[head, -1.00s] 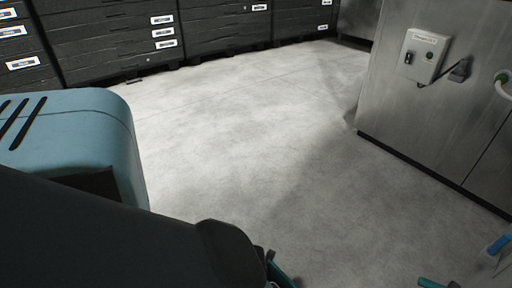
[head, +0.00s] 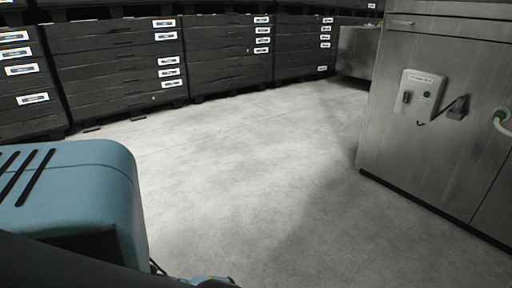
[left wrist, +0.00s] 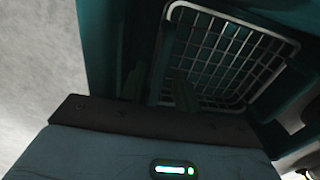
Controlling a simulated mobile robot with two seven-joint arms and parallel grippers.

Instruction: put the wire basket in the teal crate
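The wire basket (left wrist: 228,58), a pale metal grid with a rounded rim, shows in the upper middle of the left wrist view. Dark teal walls, which look like the teal crate (left wrist: 96,38), stand to its left and behind it. I cannot tell whether the basket is inside the crate or only in front of it. My left gripper (left wrist: 158,88) has its two dark fingers apart at the basket's near left rim. Whether they grip the rim is too dark to tell. The head view shows neither basket nor crate clearly, and my right gripper is out of view.
In the head view, black drawer stacks (head: 115,62) with white labels line the back. A steel cabinet (head: 440,150) with a switch box (head: 419,91) stands at the right. The grey concrete floor (head: 250,170) between them is clear.

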